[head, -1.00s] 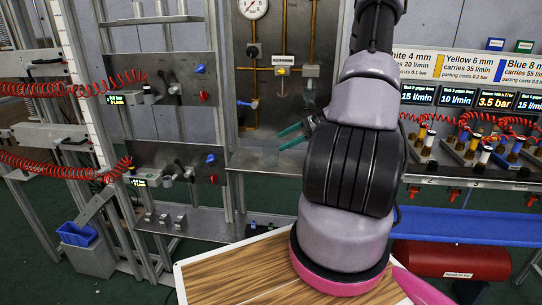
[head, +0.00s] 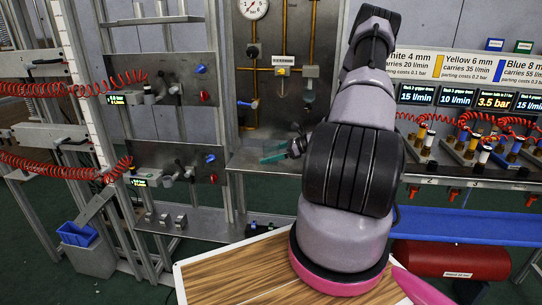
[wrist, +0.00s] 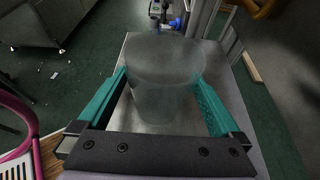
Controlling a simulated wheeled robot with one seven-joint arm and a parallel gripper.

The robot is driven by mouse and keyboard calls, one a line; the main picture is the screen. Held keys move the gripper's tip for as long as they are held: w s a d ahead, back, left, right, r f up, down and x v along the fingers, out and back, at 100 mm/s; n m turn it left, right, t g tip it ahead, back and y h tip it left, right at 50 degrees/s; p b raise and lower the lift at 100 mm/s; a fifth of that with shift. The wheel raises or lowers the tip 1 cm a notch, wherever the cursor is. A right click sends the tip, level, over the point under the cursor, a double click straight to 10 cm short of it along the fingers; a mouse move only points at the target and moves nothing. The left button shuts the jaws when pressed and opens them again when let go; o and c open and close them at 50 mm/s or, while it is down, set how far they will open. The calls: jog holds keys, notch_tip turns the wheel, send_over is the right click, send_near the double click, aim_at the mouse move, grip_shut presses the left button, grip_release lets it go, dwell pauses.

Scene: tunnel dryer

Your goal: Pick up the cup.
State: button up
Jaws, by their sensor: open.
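A clear, see-through cup (wrist: 165,75) stands on a grey metal shelf (wrist: 228,85) in the wrist view. My gripper (wrist: 161,92) is open, with one teal finger to the left of the cup and the other to the right. The fingers reach along the cup's sides; I cannot tell whether they touch it. In the head view my gripper (head: 268,154) is at the shelf in front of the steel panel, partly hidden by my arm. The cup is too faint to make out clearly there.
A steel panel with a gauge (head: 253,8) and copper pipes rises behind the shelf. A blue-tipped fitting (wrist: 176,22) is beyond the cup. A wooden table (head: 230,275) lies in front, and a blue tray (head: 470,226) is at the right.

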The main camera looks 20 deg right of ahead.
jog(key=shift+x, duration=1.25)
jog(key=c, duration=1.3)
